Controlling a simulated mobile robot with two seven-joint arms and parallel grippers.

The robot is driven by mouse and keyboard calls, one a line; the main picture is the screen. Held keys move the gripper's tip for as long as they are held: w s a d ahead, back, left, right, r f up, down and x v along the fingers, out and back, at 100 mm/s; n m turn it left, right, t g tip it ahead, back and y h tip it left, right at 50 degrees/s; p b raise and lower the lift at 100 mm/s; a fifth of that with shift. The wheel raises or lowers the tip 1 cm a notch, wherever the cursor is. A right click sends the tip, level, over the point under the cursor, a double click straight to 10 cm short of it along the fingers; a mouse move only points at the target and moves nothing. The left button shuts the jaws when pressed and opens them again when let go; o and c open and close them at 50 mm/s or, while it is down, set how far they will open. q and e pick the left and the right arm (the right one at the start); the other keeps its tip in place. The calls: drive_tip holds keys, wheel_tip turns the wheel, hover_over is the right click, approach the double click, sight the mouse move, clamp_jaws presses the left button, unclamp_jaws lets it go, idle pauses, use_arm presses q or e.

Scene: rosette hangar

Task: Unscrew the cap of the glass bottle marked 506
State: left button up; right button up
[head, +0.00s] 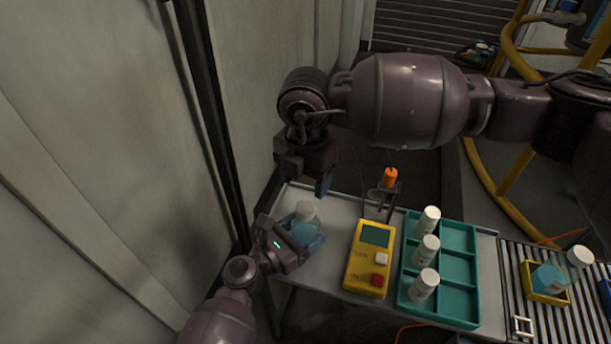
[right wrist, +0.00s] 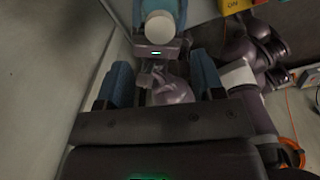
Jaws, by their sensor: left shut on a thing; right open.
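A glass bottle (head: 303,231) with blue liquid and a white cap stands upright at the left end of the grey table, and its mark cannot be read. My left gripper (head: 307,241) is shut around its body, and the cap sits on top. In the right wrist view the round white cap (right wrist: 160,27) shows between the left gripper's blue fingers. My right gripper (head: 312,180) is open and empty, above and beyond the bottle, apart from the cap. Its two blue fingers frame a clear gap in the right wrist view (right wrist: 161,78).
A yellow meter (head: 369,258) stands right of the bottle. A teal tray (head: 458,270) holds several white containers. Another blue-liquid bottle (head: 549,279) sits in a yellow holder (head: 530,282) on rollers at the right. An orange-topped item (head: 390,178) stands behind the meter. A wall is close on the left.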

sight(306, 207)
drive_tip(key=shift+m, duration=0.7)
drive_tip(key=shift+f, duration=4)
drive_tip(key=c, duration=1)
drive_tip(key=shift+o, duration=0.2)
